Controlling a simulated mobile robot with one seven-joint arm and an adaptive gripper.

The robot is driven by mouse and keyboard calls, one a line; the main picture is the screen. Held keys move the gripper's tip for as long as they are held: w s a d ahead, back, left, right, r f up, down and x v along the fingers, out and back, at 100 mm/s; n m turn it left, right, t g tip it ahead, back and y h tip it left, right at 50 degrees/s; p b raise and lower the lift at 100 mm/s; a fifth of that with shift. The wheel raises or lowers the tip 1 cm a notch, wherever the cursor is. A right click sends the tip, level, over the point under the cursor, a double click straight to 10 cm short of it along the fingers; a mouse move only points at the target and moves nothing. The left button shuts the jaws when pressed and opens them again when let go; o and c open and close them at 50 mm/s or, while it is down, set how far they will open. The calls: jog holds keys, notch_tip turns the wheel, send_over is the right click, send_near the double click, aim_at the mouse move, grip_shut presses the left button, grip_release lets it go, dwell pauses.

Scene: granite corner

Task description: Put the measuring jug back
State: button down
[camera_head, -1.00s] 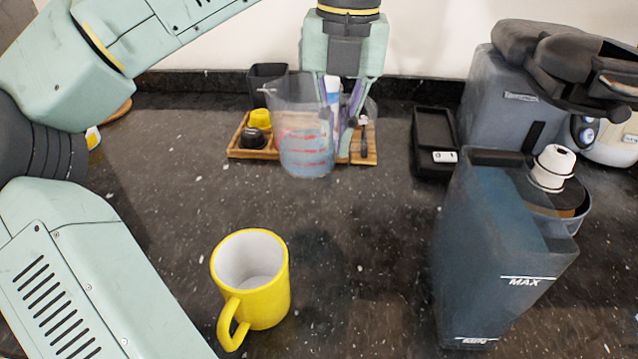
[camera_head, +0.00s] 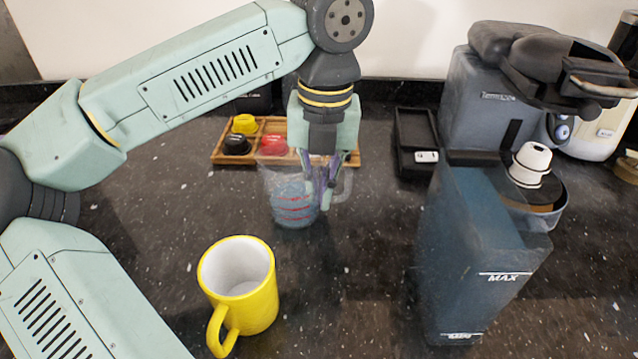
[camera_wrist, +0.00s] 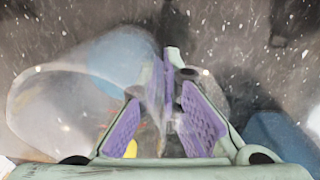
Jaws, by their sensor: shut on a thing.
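The measuring jug (camera_head: 292,200) is clear plastic with red markings and looks upright in the head view. My gripper (camera_head: 324,190) points down at its right side and is shut on it, at the handle side. In the wrist view the jug (camera_wrist: 70,105) fills the left, and the purple-padded fingers of my gripper (camera_wrist: 165,125) close at its edge. I cannot tell whether the jug's base touches the dark counter (camera_head: 350,290).
A yellow mug (camera_head: 240,285) stands in front of the jug. A wooden tray (camera_head: 225,157) with coloured capsules is behind it. A coffee machine with a blue water tank (camera_head: 475,250) stands at the right, with a black tray (camera_head: 415,135) beside it. Counter between mug and tank is clear.

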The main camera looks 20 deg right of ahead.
jog(key=c, duration=1.8)
grip_release()
jog(key=r, duration=1.2)
jog(key=shift+s+d+r, duration=0.1)
jog(key=shift+d+r, duration=0.05)
jog(key=shift+d, duration=0.1)
